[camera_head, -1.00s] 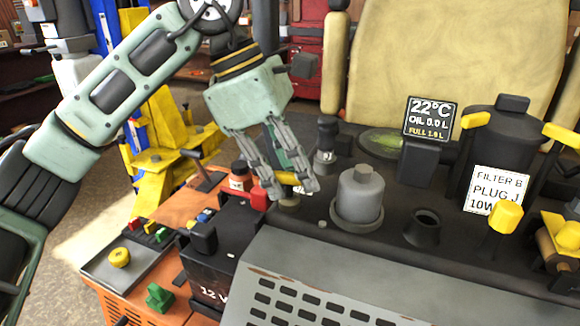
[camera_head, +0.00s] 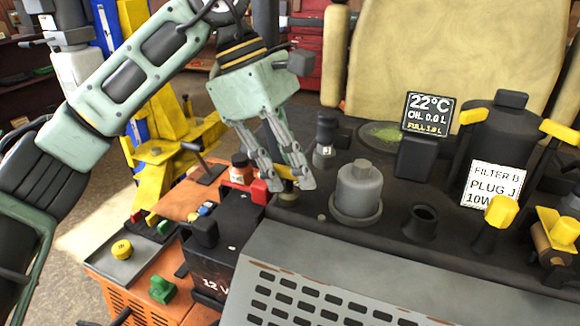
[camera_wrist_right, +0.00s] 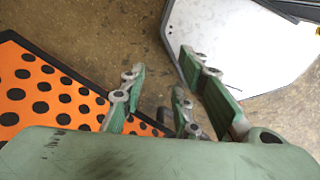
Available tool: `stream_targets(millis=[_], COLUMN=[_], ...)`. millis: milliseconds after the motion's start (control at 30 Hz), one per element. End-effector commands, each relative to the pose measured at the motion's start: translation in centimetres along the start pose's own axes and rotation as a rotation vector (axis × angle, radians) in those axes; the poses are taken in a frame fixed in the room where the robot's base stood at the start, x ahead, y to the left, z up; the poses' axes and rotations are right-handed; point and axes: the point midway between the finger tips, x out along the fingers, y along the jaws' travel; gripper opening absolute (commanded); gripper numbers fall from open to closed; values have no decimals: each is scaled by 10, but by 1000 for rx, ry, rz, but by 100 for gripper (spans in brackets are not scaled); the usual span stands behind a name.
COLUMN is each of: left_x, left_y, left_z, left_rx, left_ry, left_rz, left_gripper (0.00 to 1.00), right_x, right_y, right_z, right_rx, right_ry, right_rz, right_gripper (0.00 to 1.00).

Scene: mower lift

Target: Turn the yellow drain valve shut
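The yellow drain valve (camera_head: 286,172) is a small handle on a brass-coloured stub (camera_head: 289,197) at the left edge of the dark engine deck. Only part of it shows. My left gripper (camera_head: 289,186) points down over it, with its fingers on either side of the yellow handle. The fingers stand apart; whether they press on the handle is hidden. My right gripper (camera_wrist_right: 165,100) shows in the right wrist view, its fingers spread and nothing between them, above the floor and away from the valve.
A grey capped cylinder (camera_head: 358,190) stands right of the valve, with a black funnel-like neck (camera_head: 421,222) beyond. The black battery (camera_head: 222,250) and a red block (camera_head: 250,188) are close on the left. A display (camera_head: 429,115) reads 22°C, OIL 0.0 L.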

Motion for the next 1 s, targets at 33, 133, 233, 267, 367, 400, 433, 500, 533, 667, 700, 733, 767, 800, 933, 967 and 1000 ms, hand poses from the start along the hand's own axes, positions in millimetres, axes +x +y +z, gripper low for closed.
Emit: stream_targets(millis=[33,133,233,267,367,400,433,500,533,667,700,733,767,800,933,967,1000], left_x=[-1,-1,0,0,0,0,0,-1,-3,-18,-25,-32,-38,-48,-78,-83,-90], left_y=[0,0,0,0,0,0,0,0,0,0,0,0,1,1,0,1,1], left_z=[0,0,0,0,0,0,0,0,0,1,0,0,0,1,1,0,0], left_rx=[0,-1,-1,-1,-1,-1,-1,-1,-1,-1,-2,-2,-3,-3,-2,-3,-5], left_ry=[-1,0,0,0,0,0,0,0,0,-1,-1,0,-1,-1,-1,2,3], left_rz=[3,2,1,1,0,0,0,0,0,3,3,4,5,5,4,4,4], left_gripper=[16,25,29,29,29,29,29,29,29,29,29,29,29,29,29,29,29], right_x=[0,0,0,0,0,0,0,0,0,0,0,0,0,0,0,0,0], right_y=[0,0,-1,-1,-1,-2,-2,-3,-3,-2,-2,-2,-2,-2,-2,-2,-2], right_z=[0,0,0,0,0,0,0,1,1,0,0,0,0,0,0,0,0], right_rx=[0,0,0,0,0,0,0,0,0,0,0,0,0,0,0,0,0], right_ry=[0,0,0,0,0,0,0,-1,-1,0,0,0,0,0,0,0,0], right_rz=[0,0,-1,-1,-2,-2,-3,-3,-3,-3,-3,-3,-2,-2,-2,-2,-2], right_gripper=[29,29,29,29,29,29,29,29,29,29,29,29,29,29,29,29,29])
